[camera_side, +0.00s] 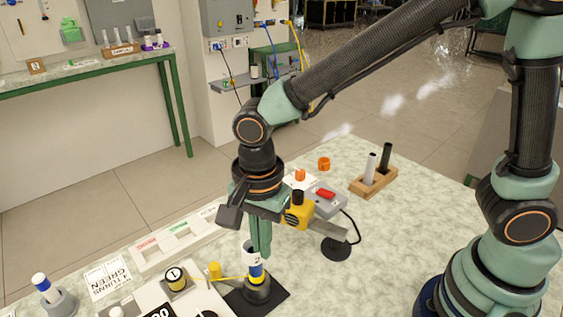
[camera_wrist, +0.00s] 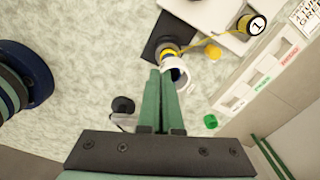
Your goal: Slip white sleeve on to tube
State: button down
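The white sleeve (camera_side: 250,256), marked with a dark figure, is at the top of an upright tube (camera_side: 257,271) with blue and yellow bands. The tube stands in a dark round base (camera_side: 258,290) on a black mat. In the wrist view the sleeve (camera_wrist: 184,64) is a white ring with dark blue inside it. It looks slightly off to the left of the tube in the side view; how far it is around the tube I cannot tell. My gripper (camera_side: 262,250) has its green fingers close together, with their tips (camera_wrist: 162,72) at the sleeve's near edge, apparently pinching it.
A yellow-and-black spool marked 1 (camera_side: 175,279) and a yellow peg (camera_side: 215,270) stand left of the mat. A white tray (camera_side: 150,257) with coloured labels lies behind them. A wooden block (camera_side: 372,187) holds two rods.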

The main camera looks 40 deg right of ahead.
jog(key=shift+s+d+f, duration=0.15)
jog(key=shift+f, duration=0.45)
jog(key=c, duration=1)
grip_release()
jog(key=shift+c, duration=1.2)
notch_tip(320, 180, up, 8)
jog(key=shift+r, duration=0.15)
